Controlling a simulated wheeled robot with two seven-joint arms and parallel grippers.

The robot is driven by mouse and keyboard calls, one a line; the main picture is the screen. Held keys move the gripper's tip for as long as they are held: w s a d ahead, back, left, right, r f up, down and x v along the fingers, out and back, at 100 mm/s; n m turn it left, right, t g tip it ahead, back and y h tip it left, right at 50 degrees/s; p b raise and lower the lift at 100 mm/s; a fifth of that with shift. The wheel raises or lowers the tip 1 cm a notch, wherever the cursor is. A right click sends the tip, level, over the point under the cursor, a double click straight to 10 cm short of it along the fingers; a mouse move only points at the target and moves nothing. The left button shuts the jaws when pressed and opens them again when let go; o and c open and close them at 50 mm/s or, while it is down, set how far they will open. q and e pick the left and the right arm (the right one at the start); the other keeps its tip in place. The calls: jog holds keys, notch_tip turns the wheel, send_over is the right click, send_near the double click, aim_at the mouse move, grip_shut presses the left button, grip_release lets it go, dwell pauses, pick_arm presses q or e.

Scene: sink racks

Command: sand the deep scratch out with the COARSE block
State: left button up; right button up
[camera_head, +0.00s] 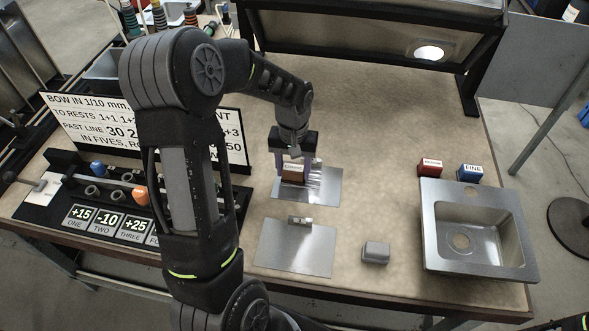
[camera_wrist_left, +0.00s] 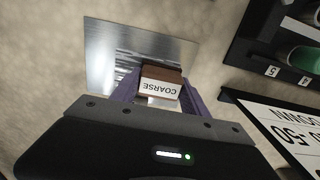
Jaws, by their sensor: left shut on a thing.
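My left gripper (camera_head: 294,168) is shut on the brown COARSE block (camera_head: 292,173) over the upper metal plate (camera_head: 318,188). In the left wrist view the block (camera_wrist_left: 160,84) shows its white COARSE label between the gripper's purple fingers, with the shiny plate (camera_wrist_left: 105,50) behind it. I cannot tell whether the block touches the plate. Streaky marks show on the plate beside the block; a deep scratch is not clear. A second plate (camera_head: 290,258) lies nearer, with a small metal piece (camera_head: 299,221) at its top edge. My right gripper is not in view.
A red block (camera_head: 430,167) and a blue FINE block (camera_head: 470,171) stand behind the steel sink (camera_head: 431,250) at right. A grey block (camera_head: 375,252) lies left of the sink. A lettered board (camera_head: 70,112) and a rack with numbered cards (camera_head: 108,224) fill the left side.

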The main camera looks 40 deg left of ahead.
pick_arm(q)
notch_tip(320, 180, up, 4)
jog(key=shift+d+f+p, duration=0.15)
jog(key=shift+p, duration=0.75)
notch_tip(320, 180, up, 2)
jog(key=shift+r+p, duration=0.1)
jog(key=shift+p, duration=0.7)
jog(key=shift+r+p, duration=0.75)
jog(key=shift+r, duration=0.35)
jog(key=shift+f, duration=0.1)
